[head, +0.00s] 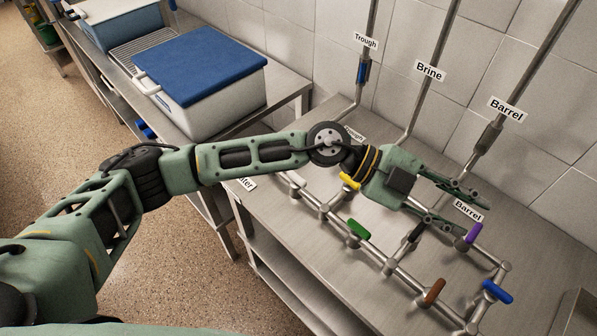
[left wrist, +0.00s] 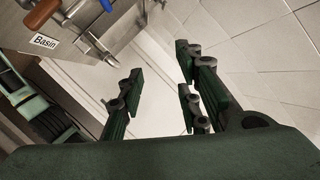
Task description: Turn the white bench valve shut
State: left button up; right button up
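No handle shows that I can clearly tell is the white valve; a pale piece at the left end of the bench pipes (head: 292,179), just below my left forearm, may be it, but it is too small to be sure. My left gripper (head: 474,216) is open and empty, reaching right over the bench near the purple handle (head: 473,233) and the lower Barrel label. My right gripper is in neither view.
Bench pipes carry yellow (head: 349,181), green (head: 358,229), black (head: 414,234), brown (head: 434,291) and blue (head: 496,292) handles. Labelled pipes climb the tiled wall. A blue-lidded container (head: 203,105) stands at left. A Basin label (left wrist: 44,41) shows in the wrist view.

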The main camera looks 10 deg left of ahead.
pick_arm(q)
jog(key=w+a+f+y, duration=0.3)
jog(key=a+f+y, duration=0.1)
jog(key=a+f, duration=0.15)
jog(key=n+t+y, duration=0.3)
jog(key=y, duration=0.8)
send_over(298, 177)
notch_tip(298, 177, down, 3)
jog(key=shift+a+f, duration=0.1)
jog(key=shift+f, duration=0.1)
notch_tip(298, 177, down, 6)
jog(key=p, duration=0.2)
jog(key=shift+p, duration=0.4)
jog(key=shift+f, duration=0.75)
jog(key=shift+c, duration=0.5)
grip_shut()
